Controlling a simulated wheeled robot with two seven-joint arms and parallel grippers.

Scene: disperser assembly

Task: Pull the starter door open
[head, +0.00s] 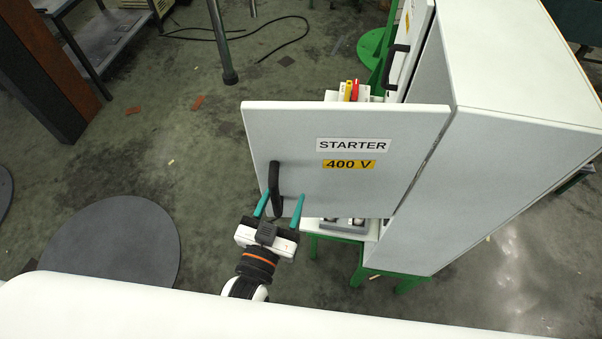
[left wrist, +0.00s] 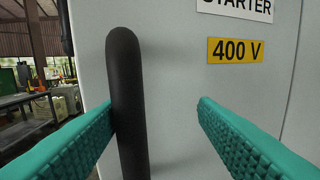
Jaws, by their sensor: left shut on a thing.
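The starter door (head: 350,125) is a grey-white panel labelled STARTER and 400 V. It stands swung out from the white cabinet (head: 515,130), hinged on its right edge. Its black upright handle (head: 274,188) is near the door's left edge and shows large in the left wrist view (left wrist: 127,100). My right gripper is not in view.
A second door with a black handle (head: 396,60) is on the cabinet behind. Yellow and red parts (head: 353,90) show above the starter door. Green stand legs (head: 400,280) are below the cabinet. A dark round mat (head: 110,240) lies on the open floor at left.

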